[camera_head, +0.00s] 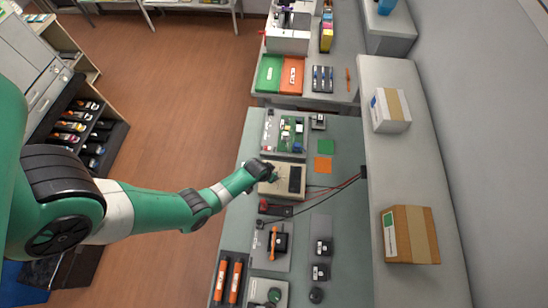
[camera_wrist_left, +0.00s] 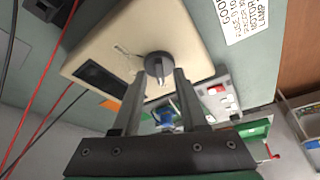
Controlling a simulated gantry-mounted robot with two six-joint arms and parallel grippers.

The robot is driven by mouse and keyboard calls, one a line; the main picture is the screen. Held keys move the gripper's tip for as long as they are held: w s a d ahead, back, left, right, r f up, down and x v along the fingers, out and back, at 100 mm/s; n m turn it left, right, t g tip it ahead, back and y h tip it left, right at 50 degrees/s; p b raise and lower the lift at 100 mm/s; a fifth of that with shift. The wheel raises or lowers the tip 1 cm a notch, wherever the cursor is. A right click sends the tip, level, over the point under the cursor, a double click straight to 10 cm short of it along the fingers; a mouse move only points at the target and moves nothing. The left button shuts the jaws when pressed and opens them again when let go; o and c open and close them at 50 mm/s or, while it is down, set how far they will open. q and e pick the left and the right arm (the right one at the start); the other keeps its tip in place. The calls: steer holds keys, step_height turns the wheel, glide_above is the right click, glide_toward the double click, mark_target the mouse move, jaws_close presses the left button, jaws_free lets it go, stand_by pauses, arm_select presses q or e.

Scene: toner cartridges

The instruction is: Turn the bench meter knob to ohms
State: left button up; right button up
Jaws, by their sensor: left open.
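The beige bench meter (camera_head: 271,188) stands on the green-grey bench in the head view, with a dark display on its right side. My left gripper (camera_head: 268,170) is over its left part. In the left wrist view the meter (camera_wrist_left: 190,42) lies ahead, with its dark display (camera_wrist_left: 100,78) to the left. The round dark grey knob (camera_wrist_left: 158,66) sits at the fingertips of my open left gripper (camera_wrist_left: 159,76), one finger on each side. I cannot tell whether the fingers touch it. A pale mark shows on the knob, but the dial labels are not readable. My right gripper is not in view.
Red and black leads (camera_head: 338,188) run right from the meter. A circuit board tray (camera_head: 268,146) is behind it, with green (camera_head: 326,147) and orange (camera_head: 323,165) squares to the right. A red-and-black item (camera_head: 275,208) lies just in front. A raised shelf (camera_head: 408,165) borders the right.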

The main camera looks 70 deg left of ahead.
arm_select(q)
jaws_close()
